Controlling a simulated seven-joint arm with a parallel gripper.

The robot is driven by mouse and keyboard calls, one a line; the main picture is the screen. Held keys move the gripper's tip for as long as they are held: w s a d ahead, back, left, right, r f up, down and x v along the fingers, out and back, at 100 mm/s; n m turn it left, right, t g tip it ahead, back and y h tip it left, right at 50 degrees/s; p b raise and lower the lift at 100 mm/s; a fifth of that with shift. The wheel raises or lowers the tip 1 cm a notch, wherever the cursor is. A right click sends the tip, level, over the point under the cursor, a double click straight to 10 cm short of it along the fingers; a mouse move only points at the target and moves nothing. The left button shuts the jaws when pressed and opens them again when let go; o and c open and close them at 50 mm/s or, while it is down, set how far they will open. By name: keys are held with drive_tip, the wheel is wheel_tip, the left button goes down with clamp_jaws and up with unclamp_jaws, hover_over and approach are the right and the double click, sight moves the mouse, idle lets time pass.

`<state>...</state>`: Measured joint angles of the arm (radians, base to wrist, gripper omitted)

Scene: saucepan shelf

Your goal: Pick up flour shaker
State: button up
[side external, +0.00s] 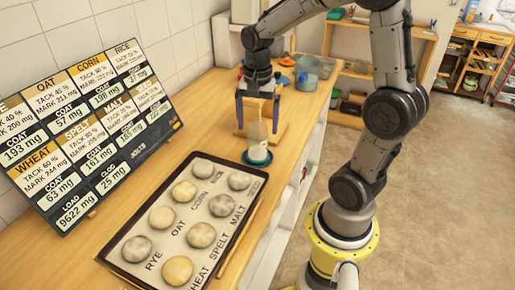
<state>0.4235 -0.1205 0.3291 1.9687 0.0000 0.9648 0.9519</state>
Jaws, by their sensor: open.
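The flour shaker appears to be the small pale, see-through cylinder (258,133) that stands upright on the wooden counter, just beyond the tray. A teal ring or dish (257,157) is at its foot; I cannot tell whether it is part of the shaker. My gripper (258,122) points down over the shaker, with one finger on each side of its upper part. The fingers are spread apart. I cannot tell from this angle whether either finger touches the shaker.
A dark tray (222,253) with several round dough pieces on a labelled sheet lies in front. A sign board (88,130) leans against the tiled wall at left. Blue-grey pots (307,72) and small items stand behind the gripper. The counter's right edge is close to the shaker.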

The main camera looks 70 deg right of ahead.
sight(258, 137)
drive_tip(key=shift+w+d+f, duration=0.1)
drive_tip(key=shift+d+f, duration=0.05)
drive_tip(key=shift+f, duration=1.25)
drive_tip(key=shift+d+f, duration=0.1)
drive_tip(key=shift+f, duration=1.3)
drive_tip(key=c, duration=1.6)
